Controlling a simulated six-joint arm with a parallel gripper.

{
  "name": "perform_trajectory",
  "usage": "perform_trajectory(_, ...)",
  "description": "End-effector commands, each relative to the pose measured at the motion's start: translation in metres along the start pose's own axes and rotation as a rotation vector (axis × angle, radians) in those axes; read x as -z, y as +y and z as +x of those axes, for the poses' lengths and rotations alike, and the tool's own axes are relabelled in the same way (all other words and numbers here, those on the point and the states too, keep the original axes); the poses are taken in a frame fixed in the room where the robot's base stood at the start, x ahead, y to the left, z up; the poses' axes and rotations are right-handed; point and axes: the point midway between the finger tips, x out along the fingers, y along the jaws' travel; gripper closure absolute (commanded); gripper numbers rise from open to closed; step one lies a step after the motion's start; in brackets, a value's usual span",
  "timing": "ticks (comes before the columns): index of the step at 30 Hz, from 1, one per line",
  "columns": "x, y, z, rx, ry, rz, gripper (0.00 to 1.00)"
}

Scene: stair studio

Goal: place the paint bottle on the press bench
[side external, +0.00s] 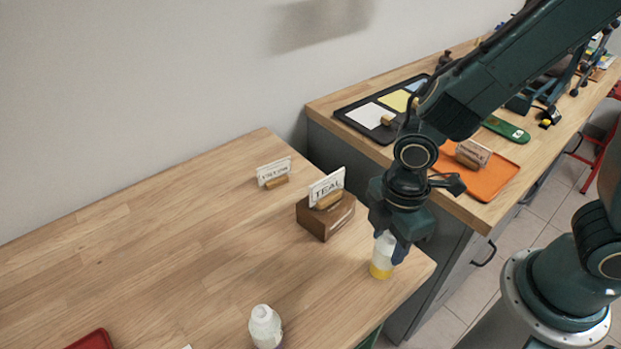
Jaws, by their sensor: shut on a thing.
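My gripper (390,243) points down over the right end of the near wooden table (150,235). It is shut on a white paint bottle with a yellow lower part (381,268). The bottle is upright; its top is hidden between the fingers. I cannot tell whether its base touches the tabletop. A second white bottle (265,327) stands on the same table at the front. A higher wooden-topped bench with grey sides (465,206) stands behind and to the right. I cannot tell from this view which surface is the press bench.
A wooden block (312,222) with a TEAL card (327,187) stands left of my gripper. Another card (274,172) stands behind it. The far bench holds a black tray (351,121), an orange mat (487,186) and a green item (507,130). A red tray (92,340) shows at front left.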

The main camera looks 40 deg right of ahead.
Motion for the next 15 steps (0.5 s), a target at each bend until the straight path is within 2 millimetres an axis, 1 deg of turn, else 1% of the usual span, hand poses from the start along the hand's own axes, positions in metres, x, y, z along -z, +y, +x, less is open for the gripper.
perform_trajectory(8,0.0,0.0,-0.003,-0.001,0.001,0.0,0.88)
perform_trajectory(15,0.001,0.001,-0.017,-0.003,0.003,0.0,0.88)
